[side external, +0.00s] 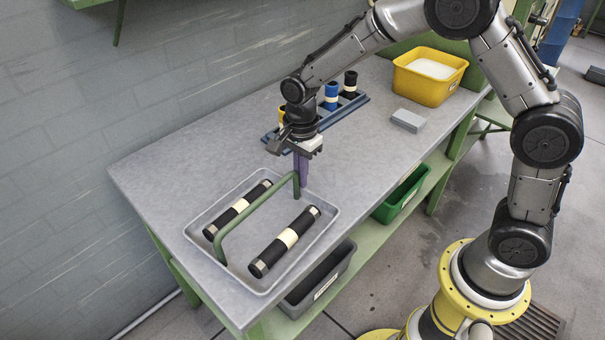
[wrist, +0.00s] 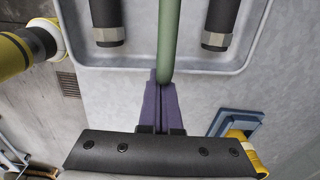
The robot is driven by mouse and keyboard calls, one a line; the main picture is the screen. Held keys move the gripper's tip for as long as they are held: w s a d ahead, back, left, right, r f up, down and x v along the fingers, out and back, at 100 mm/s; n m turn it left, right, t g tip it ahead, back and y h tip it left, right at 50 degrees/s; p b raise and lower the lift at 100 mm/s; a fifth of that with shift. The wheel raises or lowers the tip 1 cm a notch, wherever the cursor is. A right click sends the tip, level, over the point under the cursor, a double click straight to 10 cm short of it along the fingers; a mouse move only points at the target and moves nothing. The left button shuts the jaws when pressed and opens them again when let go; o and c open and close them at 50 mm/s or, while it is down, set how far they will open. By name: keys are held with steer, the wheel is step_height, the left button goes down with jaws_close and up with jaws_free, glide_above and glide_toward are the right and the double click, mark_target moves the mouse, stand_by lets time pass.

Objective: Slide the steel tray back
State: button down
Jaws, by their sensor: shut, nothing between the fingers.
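The steel tray (side external: 328,222) sits at the left end of the table in the side view. It holds two black cylinders with cream bands, one on each side of a green arched handle (side external: 247,216). The wrist view shows the near wall of the tray (wrist: 130,66), the handle (wrist: 168,35) and the ends of both cylinders. My gripper (side external: 303,183) has purple fingers, shut and empty, pointing down at the tray's far right side, by the handle's end. In the wrist view the fingertips (wrist: 163,76) are right at the handle; I cannot tell whether they touch it.
Behind my gripper is a blue rack (side external: 358,103) with several coloured cylinders. A yellow bin (side external: 428,88) and a small grey block (side external: 408,121) stand at the table's far end. Green (side external: 402,194) and grey (side external: 318,284) bins sit on the shelf below. The tabletop left of the rack is clear.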

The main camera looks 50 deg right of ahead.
steer(key=d, duration=0.4)
steer(key=shift+w+d+r, duration=0.1)
steer(key=shift+w+r, duration=0.05)
steer(key=shift+r, duration=0.25)
step_height(320, 180, up, 16)
steer(key=s+t, duration=0.2)
steer(key=s, duration=0.1)
steer(key=s+d+r+n+t, duration=0.25)
steer(key=s+r, duration=0.35)
steer(key=s, duration=0.3)
steer(key=s+f+n+t, duration=0.1)
steer(key=s+f+n, duration=0.4)
steer(key=s+n, duration=0.8)
steer(key=shift+d+f+n, duration=0.15)
steer(key=shift+d+n, duration=0.05)
steer(key=shift+n, duration=0.75)
